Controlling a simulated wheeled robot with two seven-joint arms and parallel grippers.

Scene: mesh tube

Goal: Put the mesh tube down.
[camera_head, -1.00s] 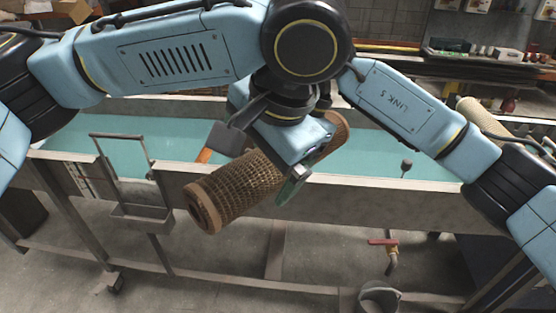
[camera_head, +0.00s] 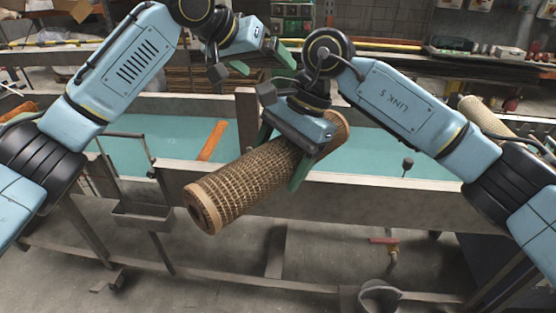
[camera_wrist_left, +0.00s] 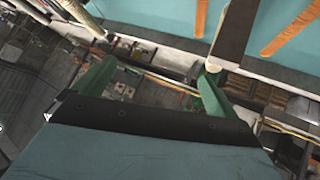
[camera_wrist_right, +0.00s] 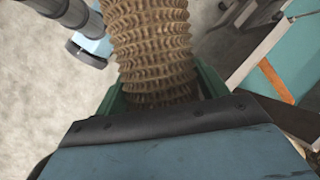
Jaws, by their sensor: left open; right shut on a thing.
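The mesh tube (camera_head: 245,185) is a tan, net-like cylinder with a ring at each end. It is tilted, with its near-left end lower, in front of and over the front edge of the teal trough (camera_head: 370,150). My right gripper (camera_head: 283,160) is shut on the mesh tube towards its upper right end. In the right wrist view the mesh tube (camera_wrist_right: 152,45) runs between the green fingers. My left gripper (camera_head: 262,62) is open and empty, up and behind the tube. Its spread green fingers (camera_wrist_left: 150,80) show nothing between them in the left wrist view.
An orange strip (camera_head: 213,140) lies in the trough, beside a grey divider (camera_head: 246,118). Another mesh tube (camera_head: 485,117) rests at the far right. A metal holder (camera_head: 140,212) hangs at the front left. A red-handled valve (camera_head: 385,242) and a bucket (camera_head: 380,295) are below.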

